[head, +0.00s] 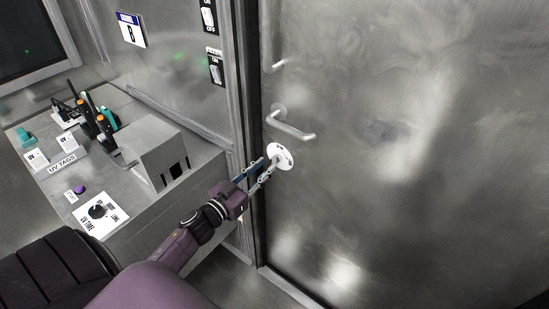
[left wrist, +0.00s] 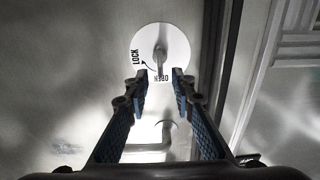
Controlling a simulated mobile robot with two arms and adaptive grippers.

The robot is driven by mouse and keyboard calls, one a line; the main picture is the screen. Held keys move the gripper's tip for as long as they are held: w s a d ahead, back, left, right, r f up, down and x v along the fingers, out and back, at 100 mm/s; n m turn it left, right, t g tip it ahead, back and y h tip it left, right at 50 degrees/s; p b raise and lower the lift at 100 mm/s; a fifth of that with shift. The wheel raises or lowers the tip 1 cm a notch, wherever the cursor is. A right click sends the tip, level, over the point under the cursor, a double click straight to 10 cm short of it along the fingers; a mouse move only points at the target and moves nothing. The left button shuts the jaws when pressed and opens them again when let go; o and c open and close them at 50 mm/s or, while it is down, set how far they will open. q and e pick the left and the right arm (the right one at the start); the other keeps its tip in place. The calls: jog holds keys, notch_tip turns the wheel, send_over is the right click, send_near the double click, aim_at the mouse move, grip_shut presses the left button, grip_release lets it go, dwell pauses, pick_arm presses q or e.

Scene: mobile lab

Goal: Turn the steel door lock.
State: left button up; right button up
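The steel door (head: 420,120) fills the right of the head view and looks closed. Its lock is a round white plate (head: 287,157) below the lever handle (head: 293,127). In the left wrist view the plate (left wrist: 178,43) shows a small metal turn-knob (left wrist: 160,58) at its middle, with the words LOCK and OPEN and an arrow. The knob points toward the OPEN word. My left gripper (head: 261,172) is at the plate. In the wrist view its fingertips (left wrist: 160,84) are apart, one on each side of the knob's end, with gaps visible. My right gripper is out of view.
The door frame (head: 245,90) stands just left of the lock. A grey counter (head: 150,205) with a metal box (head: 155,152), tools and a dial plate (head: 112,209) is further left. Wall switches (head: 215,70) are above. The door surface right of the lock is clear.

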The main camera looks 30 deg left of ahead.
aim_at(271, 162)
pick_arm(q)
jog(key=w, duration=0.4)
jog(key=shift+w+d+f, duration=0.1)
jog(key=shift+d, duration=0.05)
jog(key=shift+w, duration=0.45)
grip_shut()
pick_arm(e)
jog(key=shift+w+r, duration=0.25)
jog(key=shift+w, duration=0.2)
